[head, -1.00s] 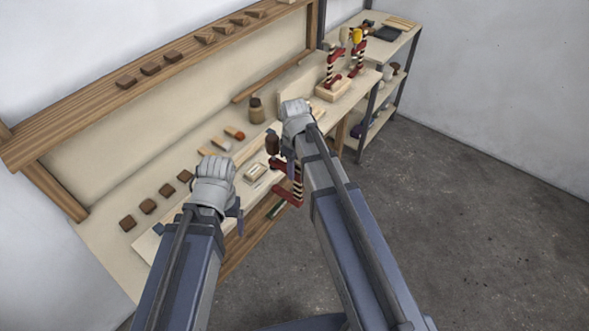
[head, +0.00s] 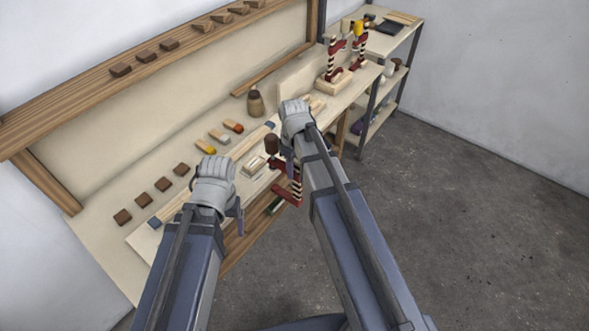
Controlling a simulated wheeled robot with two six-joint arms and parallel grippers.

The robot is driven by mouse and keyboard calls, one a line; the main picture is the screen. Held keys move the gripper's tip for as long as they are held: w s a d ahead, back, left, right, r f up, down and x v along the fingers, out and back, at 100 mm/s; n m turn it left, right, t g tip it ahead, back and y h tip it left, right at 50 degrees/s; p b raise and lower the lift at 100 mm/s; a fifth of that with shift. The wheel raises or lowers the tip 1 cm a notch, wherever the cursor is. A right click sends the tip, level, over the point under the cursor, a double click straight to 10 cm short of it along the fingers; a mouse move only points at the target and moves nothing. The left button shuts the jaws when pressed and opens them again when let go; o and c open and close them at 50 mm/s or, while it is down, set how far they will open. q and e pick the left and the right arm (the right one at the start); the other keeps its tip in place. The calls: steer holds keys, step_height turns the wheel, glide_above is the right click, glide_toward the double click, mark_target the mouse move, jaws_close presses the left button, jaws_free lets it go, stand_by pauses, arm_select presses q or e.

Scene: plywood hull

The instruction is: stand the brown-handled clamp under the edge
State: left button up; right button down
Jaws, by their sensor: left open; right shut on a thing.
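The brown-handled clamp has a brown handle (head: 271,146), a black-and-cream striped bar and red jaws (head: 288,198). My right gripper (head: 289,162) is shut on it and holds it upright at the front edge of the bench. Part of the clamp is hidden behind my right gripper and arm. Whether it touches the edge I cannot tell. A long pale panel (head: 155,238) lies along the bench's front edge. My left gripper (head: 238,217) is open and empty over the front of the panel, left of the clamp.
Two other striped clamps (head: 333,67) stand in a wooden block (head: 334,84) at the bench's far end. Brown blocks (head: 142,198), several brushes (head: 233,127) and a brown jar (head: 255,102) sit behind the panel. A shelf unit (head: 377,113) stands beyond. Open floor (head: 470,200) lies right.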

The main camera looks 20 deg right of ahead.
mark_target(281, 163)
steer(key=shift+w+a, duration=0.2)
steer(key=shift+w, duration=0.05)
stand_by(0.7)
steer(key=shift+w+a, duration=0.65)
steer(key=shift+w, duration=0.15)
steer(key=shift+w+a, duration=0.6)
steer(key=shift+w, duration=0.2)
steer(key=shift+w+a, duration=0.1)
steer(key=shift+w, duration=0.05)
steer(key=shift+w+a, duration=0.75)
steer(key=shift+w, duration=0.15)
steer(key=shift+w+a, duration=0.7)
steer(key=shift+w, duration=0.2)
steer(key=c, duration=0.6)
jaws_free()
steer(key=shift+r, duration=0.1)
